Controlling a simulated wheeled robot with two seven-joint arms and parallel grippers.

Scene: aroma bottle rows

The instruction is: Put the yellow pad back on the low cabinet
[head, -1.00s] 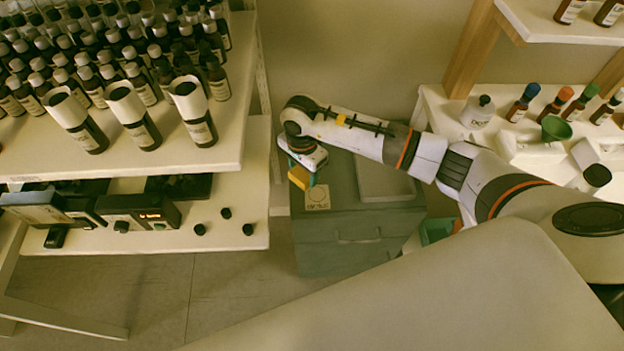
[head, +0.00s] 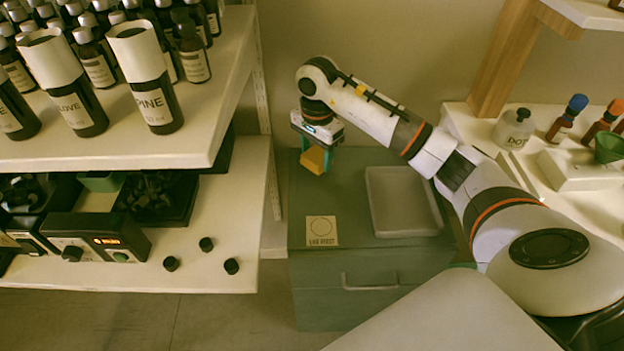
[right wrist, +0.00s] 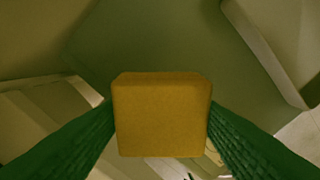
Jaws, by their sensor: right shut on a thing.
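The yellow pad (head: 314,158) is a small block held by my right gripper (head: 317,160), which points down over the back left part of the low cabinet. In the right wrist view the pad (right wrist: 162,114) sits between the two green fingers, which press on its sides. The low cabinet (head: 345,257) is grey-green with a drawer handle on its front. The cabinet top (right wrist: 170,40) shows beyond the pad in the right wrist view. I cannot tell exactly how high the pad is above the top. My left gripper is not in view.
On the cabinet top are a square card (head: 322,231) with a circle and a shallow pale tray (head: 402,202). A shelf with bottles (head: 155,105) stands at left, with black caps (head: 206,244) on its lower board. A white bench (head: 480,140) with bottles stands at right.

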